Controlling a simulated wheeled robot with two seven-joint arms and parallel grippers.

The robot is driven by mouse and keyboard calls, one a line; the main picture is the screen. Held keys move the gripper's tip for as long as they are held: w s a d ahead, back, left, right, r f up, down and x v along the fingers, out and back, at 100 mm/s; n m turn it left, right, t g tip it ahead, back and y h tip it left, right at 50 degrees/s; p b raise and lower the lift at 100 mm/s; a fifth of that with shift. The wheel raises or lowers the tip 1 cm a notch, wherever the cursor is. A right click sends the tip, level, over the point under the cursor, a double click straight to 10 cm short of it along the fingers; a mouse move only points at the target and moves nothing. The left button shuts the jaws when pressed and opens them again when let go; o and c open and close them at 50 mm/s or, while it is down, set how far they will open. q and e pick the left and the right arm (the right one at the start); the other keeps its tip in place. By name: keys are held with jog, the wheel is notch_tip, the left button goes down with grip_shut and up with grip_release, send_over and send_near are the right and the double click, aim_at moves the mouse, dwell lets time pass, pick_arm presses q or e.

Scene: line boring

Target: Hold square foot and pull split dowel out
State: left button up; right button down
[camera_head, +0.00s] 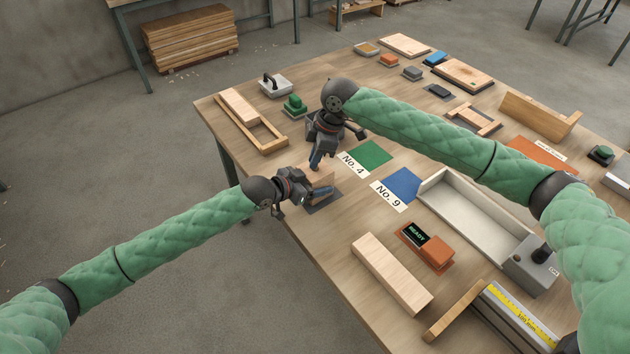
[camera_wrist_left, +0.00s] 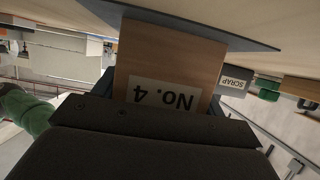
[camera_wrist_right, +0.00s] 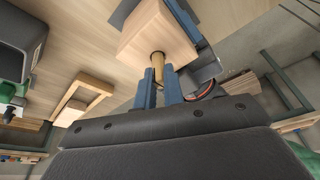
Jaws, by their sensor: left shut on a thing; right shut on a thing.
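The square foot is a light wooden block labelled No. 4, standing on a dark mat (camera_head: 325,201) near the table's left edge. In the left wrist view the foot (camera_wrist_left: 170,60) sits between the jaws of my left gripper (camera_head: 312,191), which is shut on it from the side. The split dowel (camera_wrist_right: 158,64) is a tan pin standing in a hole in the foot's top face in the right wrist view. My right gripper (camera_wrist_right: 160,88) is above the foot and shut on the dowel. The dowel's lower end is hidden in or at the hole.
Green (camera_head: 370,155) and blue (camera_head: 402,187) mats labelled No. 4 and No. 9 lie right of the foot. A white tray (camera_head: 475,220), an orange READY device (camera_head: 427,246) and a wooden beam (camera_head: 391,273) are farther right.

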jog(key=shift+r, duration=0.8)
jog(key=shift+r, duration=3.85)
pick_arm(q)
jog(key=o, duration=1.2)
jog(key=shift+o, duration=0.2)
jog(key=v, duration=1.2)
